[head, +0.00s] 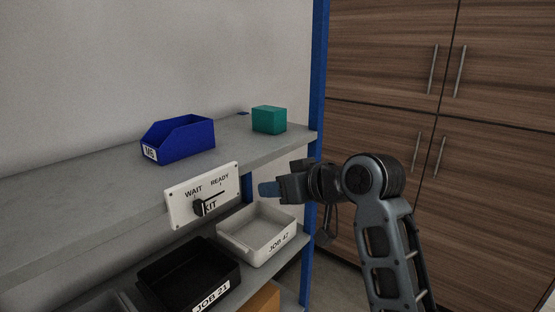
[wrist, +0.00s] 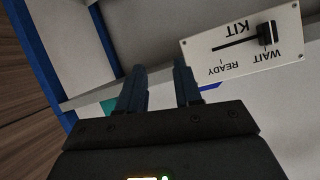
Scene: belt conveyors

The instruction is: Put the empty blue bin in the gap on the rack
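The blue bin (head: 188,139) with a white label, which seems to read M6, stands upright on the upper shelf (head: 85,192) of the rack. The part of its inside that shows looks empty. My gripper (head: 268,189) is in front of the rack, right of the sign plate and just below the upper shelf's level, apart from the bin. In the wrist view, my gripper's fingers (wrist: 162,72) are spread with nothing between them. A small blue patch (wrist: 208,76) beside the right finger may be part of the bin. Bare shelf lies left and right of the bin.
A teal box (head: 269,120) sits right of the bin. A WAIT/READY/KIT plate (head: 229,178) on the shelf edge has its black knob at the WAIT end. Below are a white JOB 47 tray (head: 229,243) and a black JOB 21 tray (head: 164,299). A blue post (head: 317,90) stands right.

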